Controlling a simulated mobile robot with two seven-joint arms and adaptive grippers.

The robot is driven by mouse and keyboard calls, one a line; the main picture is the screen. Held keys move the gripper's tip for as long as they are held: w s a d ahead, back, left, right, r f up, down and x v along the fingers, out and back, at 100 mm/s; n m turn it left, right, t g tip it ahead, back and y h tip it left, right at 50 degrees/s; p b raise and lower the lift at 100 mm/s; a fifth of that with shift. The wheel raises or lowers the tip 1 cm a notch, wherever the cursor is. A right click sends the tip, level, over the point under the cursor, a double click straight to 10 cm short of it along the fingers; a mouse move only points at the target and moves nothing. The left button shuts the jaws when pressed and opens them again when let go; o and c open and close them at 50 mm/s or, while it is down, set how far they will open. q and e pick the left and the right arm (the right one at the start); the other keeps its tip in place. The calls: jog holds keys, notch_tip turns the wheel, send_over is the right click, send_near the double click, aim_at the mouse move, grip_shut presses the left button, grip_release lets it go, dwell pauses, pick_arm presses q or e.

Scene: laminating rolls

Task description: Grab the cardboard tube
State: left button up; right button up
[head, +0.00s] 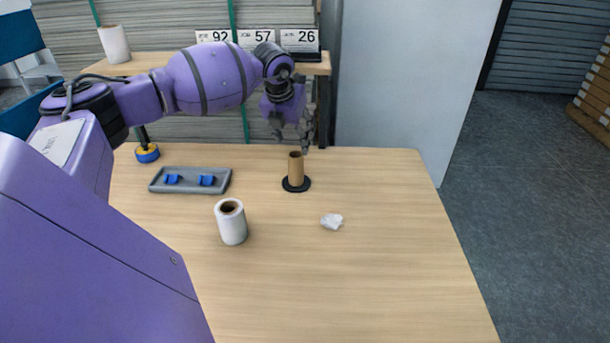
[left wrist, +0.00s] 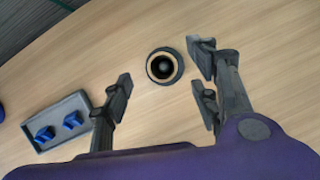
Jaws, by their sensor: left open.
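The brown cardboard tube (head: 296,168) stands upright on a round black base (head: 296,185) on the table. In the left wrist view the tube (left wrist: 162,66) is seen end-on from above, ahead of and between the spread fingers. My left gripper (head: 292,138) is open and empty, just above the tube's top in the head view. Its fingers also show in the left wrist view (left wrist: 160,88), apart from the tube. My right gripper is not in view.
A white roll (head: 232,224) stands nearer on the table, and a crumpled white piece (head: 332,221) lies to its right. A grey tray (head: 190,190) with blue pieces is at the left. A shelf (head: 150,66) with number signs stands behind. The table's right front is clear.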

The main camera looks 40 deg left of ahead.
aim_at(295, 161)
pick_arm(q)
jog(key=f, duration=0.5)
jog(key=w+f, duration=0.1)
jog(key=f, duration=0.2)
jog(key=shift+a+f, duration=0.15)
jog(key=shift+f, duration=0.2)
jog(key=shift+w+a+f, duration=0.1)
jog(key=shift+w+f, duration=0.1)
jog(key=shift+f, duration=0.15)
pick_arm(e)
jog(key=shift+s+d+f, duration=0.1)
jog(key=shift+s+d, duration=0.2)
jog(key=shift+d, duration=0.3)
pick_arm(q)
jog(key=shift+r, duration=0.1)
jog(key=shift+c, duration=0.5)
jog(key=c, duration=0.9)
jog(key=shift+c, duration=0.2)
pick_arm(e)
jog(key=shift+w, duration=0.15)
